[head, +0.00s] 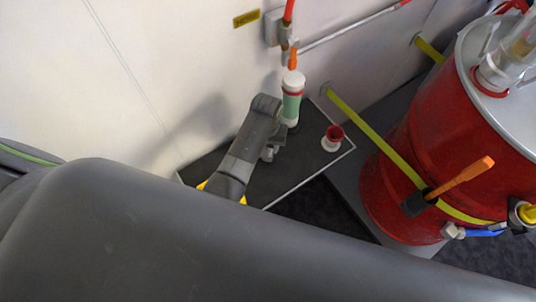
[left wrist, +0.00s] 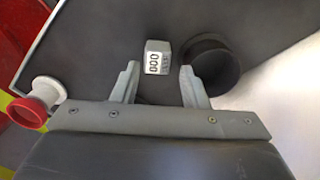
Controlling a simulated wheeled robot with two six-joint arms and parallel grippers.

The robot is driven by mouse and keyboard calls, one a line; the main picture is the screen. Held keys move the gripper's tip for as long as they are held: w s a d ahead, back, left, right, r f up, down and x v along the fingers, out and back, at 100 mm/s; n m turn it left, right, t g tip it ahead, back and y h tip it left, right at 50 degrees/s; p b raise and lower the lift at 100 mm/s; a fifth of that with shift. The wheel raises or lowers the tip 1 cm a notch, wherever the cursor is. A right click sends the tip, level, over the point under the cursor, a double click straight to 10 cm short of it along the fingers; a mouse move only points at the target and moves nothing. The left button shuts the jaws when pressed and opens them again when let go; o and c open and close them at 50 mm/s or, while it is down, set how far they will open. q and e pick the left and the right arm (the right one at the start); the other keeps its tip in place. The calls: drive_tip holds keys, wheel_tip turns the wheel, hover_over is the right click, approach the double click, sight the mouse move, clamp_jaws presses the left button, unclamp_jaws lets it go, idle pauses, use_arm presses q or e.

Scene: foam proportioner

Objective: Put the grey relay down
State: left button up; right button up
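The grey relay (left wrist: 157,57), a small block with a printed white label, sits on the dark tray (left wrist: 100,40) in the left wrist view. My left gripper (left wrist: 160,67) is open, with one finger on each side of the relay and a visible gap to both. The relay lies at or just beyond the fingertips; whether they reach down around it I cannot tell. In the head view my left gripper (head: 269,152) is low over the tray (head: 300,165), and the relay cannot be made out there. My right gripper is not in view.
A dark round cylinder (left wrist: 212,62) stands close beside the right finger. A red-and-white cup-shaped part (head: 333,138) stands on the tray. A green-and-white bottle-like part (head: 291,100) is by the wall. A large red drum (head: 410,140) with a yellow strap stands right.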

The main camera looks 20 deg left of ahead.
use_arm(q)
drive_tip(key=shift+d+f, duration=0.15)
drive_tip(key=shift+f, duration=2.5)
drive_tip(key=c, duration=0.8)
drive_tip(key=shift+r+p, duration=0.4)
drive_tip(key=shift+r, duration=4.65)
drive_tip(key=shift+c, duration=0.2)
